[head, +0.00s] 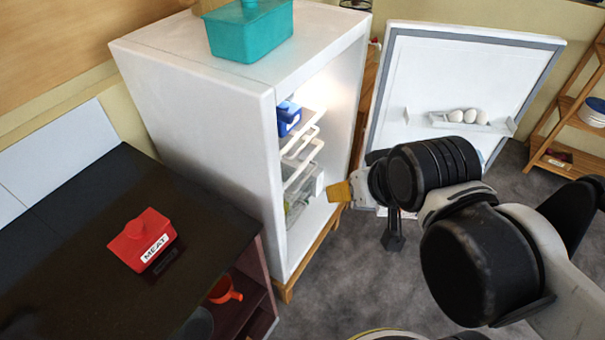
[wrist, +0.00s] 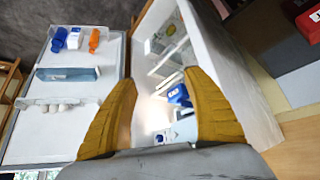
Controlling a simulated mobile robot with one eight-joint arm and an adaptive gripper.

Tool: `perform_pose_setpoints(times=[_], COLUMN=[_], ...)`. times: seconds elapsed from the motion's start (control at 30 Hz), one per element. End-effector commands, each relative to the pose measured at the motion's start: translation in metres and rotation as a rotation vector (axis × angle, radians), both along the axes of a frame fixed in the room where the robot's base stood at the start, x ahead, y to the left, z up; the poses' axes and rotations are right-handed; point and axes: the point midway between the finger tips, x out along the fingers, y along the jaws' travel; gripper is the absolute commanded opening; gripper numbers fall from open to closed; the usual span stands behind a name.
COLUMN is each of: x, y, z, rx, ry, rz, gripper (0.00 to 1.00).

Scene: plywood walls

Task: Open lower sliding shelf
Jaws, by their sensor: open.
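The white fridge (head: 195,140) stands open, with its door (head: 460,75) swung out to the right. Inside are several white-edged shelves at different heights. A lower shelf (head: 300,175) sits below the others, above a clear bin (head: 296,207) low in the fridge. The interior, with its shelves (wrist: 168,58), also shows in the wrist view, tilted. My gripper (head: 340,192) is just outside the fridge opening, right of the lower shelf. Its yellow fingers (wrist: 160,76) are spread apart in the wrist view with nothing between them. Whether they touch a shelf edge cannot be told.
A blue box (head: 289,118) stands on an upper shelf. The door holds a rack of eggs (head: 463,116) and bottles (wrist: 74,40). A teal container (head: 248,32) is on the fridge. A red MEAT box (head: 142,240) sits on the dark counter (head: 75,245). A wooden rack (head: 565,115) stands right.

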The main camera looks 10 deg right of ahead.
Motion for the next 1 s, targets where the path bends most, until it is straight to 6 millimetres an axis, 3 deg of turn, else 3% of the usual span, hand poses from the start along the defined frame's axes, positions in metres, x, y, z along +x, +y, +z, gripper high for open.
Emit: perform_pose_setpoints(times=[0.03,0.2,0.37,0.57,0.77,1.0], x=[0.000,0.018,0.070,0.152,0.233,0.316], y=[0.000,0.002,0.004,0.004,-0.003,-0.018], z=[0.000,0.002,0.001,-0.022,-0.073,-0.169], rx=[0.000,0.000,0.004,0.014,0.028,0.044], ry=[0.000,0.011,0.036,0.054,0.047,0.003], rz=[0.000,0.029,0.111,0.247,0.387,0.559], gripper=[0.46,0.00,0.00,0.00,0.00,0.00])
